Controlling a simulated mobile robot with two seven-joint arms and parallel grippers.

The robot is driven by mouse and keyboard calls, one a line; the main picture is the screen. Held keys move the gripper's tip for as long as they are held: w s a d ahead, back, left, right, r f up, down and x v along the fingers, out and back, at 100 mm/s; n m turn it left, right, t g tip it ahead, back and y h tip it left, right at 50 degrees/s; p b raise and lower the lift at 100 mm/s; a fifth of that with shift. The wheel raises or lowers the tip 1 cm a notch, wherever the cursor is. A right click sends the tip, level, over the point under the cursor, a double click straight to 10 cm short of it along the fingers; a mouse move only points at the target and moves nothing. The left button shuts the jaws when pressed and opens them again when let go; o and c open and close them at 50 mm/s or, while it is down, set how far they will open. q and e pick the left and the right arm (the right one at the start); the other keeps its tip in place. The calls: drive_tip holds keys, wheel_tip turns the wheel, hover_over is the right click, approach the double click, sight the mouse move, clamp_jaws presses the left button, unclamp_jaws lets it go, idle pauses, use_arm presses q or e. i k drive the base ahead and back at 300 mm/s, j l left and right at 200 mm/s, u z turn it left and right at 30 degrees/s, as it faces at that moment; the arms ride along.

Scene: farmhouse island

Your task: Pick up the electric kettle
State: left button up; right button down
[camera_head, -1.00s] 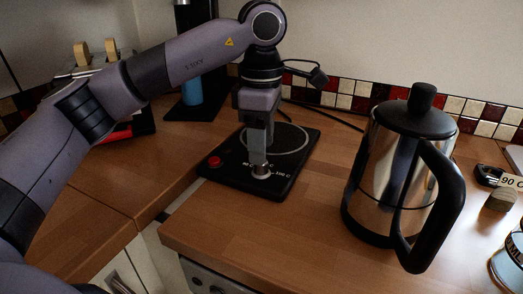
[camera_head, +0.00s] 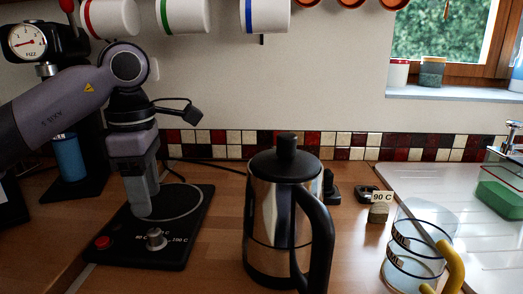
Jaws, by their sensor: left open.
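The electric kettle (camera_head: 264,222) is a shiny steel jug with a black lid, a black knob and a black handle facing front right. It stands upright on the wooden worktop near the middle of the head view. My left gripper (camera_head: 143,212) is to the left of the kettle, apart from it, pointing down over a black plate. It is open, with nothing seen between its fingers; the fingers overlap each other from this angle. My right gripper is out of view.
The black plate (camera_head: 182,236) has a red button, a dial and temperature marks. A "90 C" tag (camera_head: 382,197) and a glass jar with a yellow handle (camera_head: 455,272) are to the kettle's right. Mugs (camera_head: 184,15) hang above. A sink (camera_head: 500,240) is at right.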

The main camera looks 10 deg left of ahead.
sight(289, 241)
drive_tip(key=k+l, duration=0.3)
drive_tip(key=k, duration=0.15)
drive_tip(key=k+l, duration=0.35)
drive_tip(key=k, duration=0.1)
